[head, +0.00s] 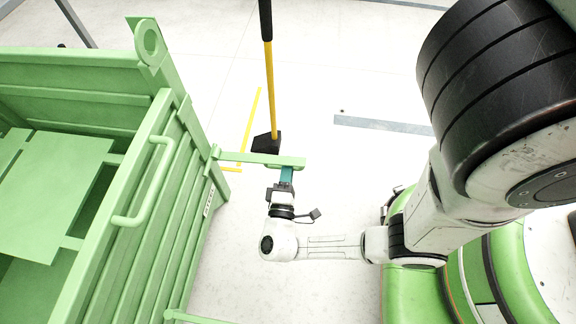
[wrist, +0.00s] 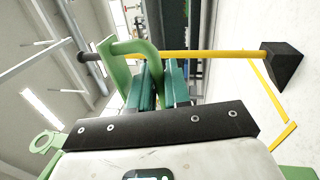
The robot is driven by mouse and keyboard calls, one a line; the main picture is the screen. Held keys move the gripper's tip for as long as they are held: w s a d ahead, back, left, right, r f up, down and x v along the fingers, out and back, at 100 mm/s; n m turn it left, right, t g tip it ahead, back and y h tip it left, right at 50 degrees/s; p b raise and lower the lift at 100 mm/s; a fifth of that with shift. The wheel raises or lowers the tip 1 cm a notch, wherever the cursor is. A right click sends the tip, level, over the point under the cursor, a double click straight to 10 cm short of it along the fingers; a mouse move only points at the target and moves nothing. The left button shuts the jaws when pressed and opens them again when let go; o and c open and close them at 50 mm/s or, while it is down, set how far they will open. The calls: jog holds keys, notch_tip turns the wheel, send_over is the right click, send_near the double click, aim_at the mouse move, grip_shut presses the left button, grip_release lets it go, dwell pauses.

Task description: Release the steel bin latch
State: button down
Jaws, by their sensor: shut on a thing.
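The green steel bin (head: 178,215) stands at the left of the head view. Its latch (head: 255,158) is a green bar that sticks out to the right from the bin's right side. In the wrist view the latch (wrist: 138,48) shows as a bent green bar running down between the fingers. My gripper (head: 287,174) is at the latch's outer end, just below it in the head view. In the wrist view my gripper's teal fingers (wrist: 158,80) are shut on the latch. The exact contact is partly hidden by the fingers.
A yellow and black pole (head: 269,90) with a black foot (head: 266,143) stands just behind the latch. A grey strip (head: 383,125) lies on the floor to the right. A fixed green handle (head: 150,185) is on the bin's side. Pale floor around is mostly clear.

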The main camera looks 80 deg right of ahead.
jog(key=shift+w+f, duration=0.1)
jog(key=shift+f, duration=0.1)
jog(key=c, duration=1.3)
grip_release()
jog(key=shift+c, duration=0.2)
jog(key=p+v, duration=0.1)
jog(key=v, duration=1)
jog(key=shift+r, duration=0.1)
